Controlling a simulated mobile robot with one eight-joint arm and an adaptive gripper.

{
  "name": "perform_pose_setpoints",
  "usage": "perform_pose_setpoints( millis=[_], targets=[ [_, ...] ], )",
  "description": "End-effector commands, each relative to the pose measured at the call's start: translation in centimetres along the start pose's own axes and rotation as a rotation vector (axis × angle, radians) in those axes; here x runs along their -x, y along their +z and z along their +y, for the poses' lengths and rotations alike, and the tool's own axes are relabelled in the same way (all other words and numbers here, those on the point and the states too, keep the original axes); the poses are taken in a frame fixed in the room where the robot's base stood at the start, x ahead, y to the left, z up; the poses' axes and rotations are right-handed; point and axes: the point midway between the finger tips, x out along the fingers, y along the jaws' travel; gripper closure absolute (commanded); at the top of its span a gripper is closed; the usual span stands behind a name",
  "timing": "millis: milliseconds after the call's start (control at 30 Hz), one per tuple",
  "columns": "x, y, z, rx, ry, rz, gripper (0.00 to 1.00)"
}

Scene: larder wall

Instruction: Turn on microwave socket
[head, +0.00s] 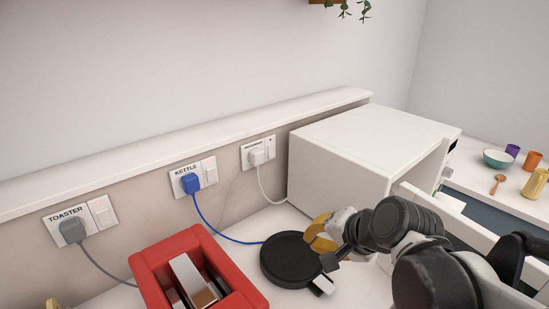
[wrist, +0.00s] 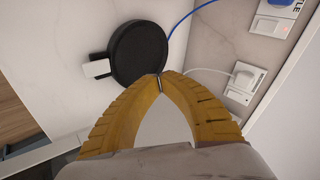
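The microwave socket (head: 258,152) is a white wall plate at the right end of the row, beside the microwave (head: 345,155). A white plug sits in its left part, and its switch (head: 270,147) is on the right. The socket also shows in the wrist view (wrist: 245,80) at the right, with its white cable. I cannot tell the switch's position. My gripper (head: 316,236) is over the counter in front of the microwave, below and right of the socket and apart from it. In the wrist view its yellow fingertips (wrist: 160,80) meet, with nothing between them.
The kettle socket (head: 193,178) with a blue plug and the toaster socket (head: 80,221) are further left. A red toaster (head: 195,275) and a round black base (head: 290,259) stand on the counter below. A ledge (head: 200,140) runs above the sockets.

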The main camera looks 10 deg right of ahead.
Motion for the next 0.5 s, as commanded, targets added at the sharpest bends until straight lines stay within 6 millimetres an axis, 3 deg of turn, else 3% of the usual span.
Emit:
perform_pose_setpoints(
  millis=[200,500],
  targets=[
    [-3.6,-4.4,-5.6,-0.61,-0.206,-0.104,1.0],
    [-7.4,-11.2,-9.5,-1.387,-0.446,-0.364,1.0]
  ],
)
